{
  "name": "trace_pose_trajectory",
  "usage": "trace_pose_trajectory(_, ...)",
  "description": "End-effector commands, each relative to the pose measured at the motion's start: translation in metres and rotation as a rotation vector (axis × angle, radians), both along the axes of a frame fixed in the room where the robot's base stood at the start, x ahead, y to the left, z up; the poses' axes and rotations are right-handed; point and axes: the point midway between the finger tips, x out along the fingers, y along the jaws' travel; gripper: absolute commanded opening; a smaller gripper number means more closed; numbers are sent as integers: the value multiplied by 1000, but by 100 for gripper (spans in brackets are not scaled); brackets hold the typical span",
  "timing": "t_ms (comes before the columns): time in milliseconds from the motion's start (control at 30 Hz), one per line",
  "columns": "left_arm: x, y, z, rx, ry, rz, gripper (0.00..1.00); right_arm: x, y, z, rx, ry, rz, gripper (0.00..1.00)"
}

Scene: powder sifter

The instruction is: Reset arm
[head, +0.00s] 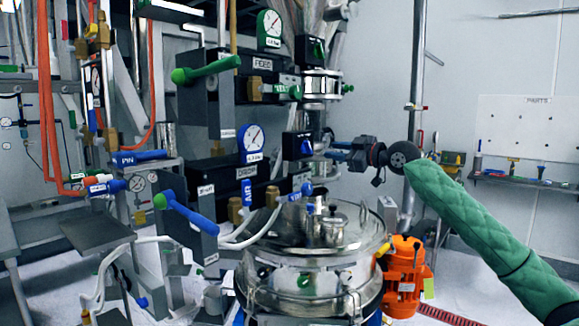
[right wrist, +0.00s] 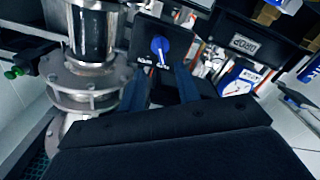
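My right arm, in a green quilted sleeve, comes in from the right in the head view. My right gripper (head: 332,152) points left toward a black switch box (head: 291,146) with a blue knob (head: 306,147). In the right wrist view the two dark blue fingers of the gripper (right wrist: 160,82) stand apart with nothing between them. The blue knob (right wrist: 160,47) shows beyond and between the fingertips, apparently not gripped. The exact gap to it is hard to tell. My left gripper is in neither view.
A steel sifter vessel (head: 290,262) stands below the gripper, with an orange motor (head: 404,275) beside it. A clear pipe section (right wrist: 90,35) with steel flanges is close to the fingers. Valves with green (head: 206,68) and blue (head: 186,212) handles stand left. Open room lies right of the pipe.

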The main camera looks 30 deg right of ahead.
Motion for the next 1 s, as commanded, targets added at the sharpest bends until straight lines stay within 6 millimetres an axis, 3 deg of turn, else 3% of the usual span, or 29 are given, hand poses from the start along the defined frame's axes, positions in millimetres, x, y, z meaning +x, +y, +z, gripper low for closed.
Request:
trace_pose_trajectory(333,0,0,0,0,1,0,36,0,0,-7,46,58,0,33)
trace_pose_trajectory(767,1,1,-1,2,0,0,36,-12,-14,-60,-119,317,-250,33)
trace_pose_trajectory(933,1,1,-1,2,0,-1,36,-18,0,-85,-186,365,-367,33)
trace_pose_trajectory(1000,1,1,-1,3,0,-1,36,-19,11,-104,-203,387,-412,33)
